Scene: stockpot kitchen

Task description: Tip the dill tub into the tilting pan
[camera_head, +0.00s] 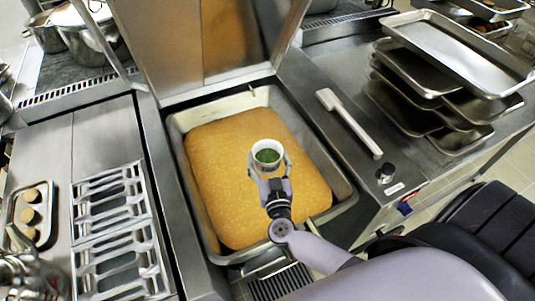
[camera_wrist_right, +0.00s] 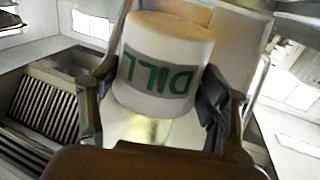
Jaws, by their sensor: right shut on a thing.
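The dill tub (camera_head: 267,155) is a small white tub with green dill showing in its open top in the head view. In the right wrist view the tub (camera_wrist_right: 166,60) shows green lettering "DILL", upside down in that picture. My right gripper (camera_head: 266,168) is shut around the tub's sides, with a finger on each side in the wrist view (camera_wrist_right: 160,105). It holds the tub above the tilting pan (camera_head: 180,121), a wide steel pan filled with golden-orange food. The tub looks roughly upright, its mouth facing up toward the head camera. My left gripper is not seen.
The pan's raised lid (camera_head: 160,45) stands behind it. A white-handled tool (camera_head: 348,122) lies on the right counter near stacked steel trays (camera_head: 450,60). A metal rack (camera_head: 115,230) and a small tray (camera_head: 47,232) with round pieces lie on the left. Pots (camera_head: 88,38) stand back left.

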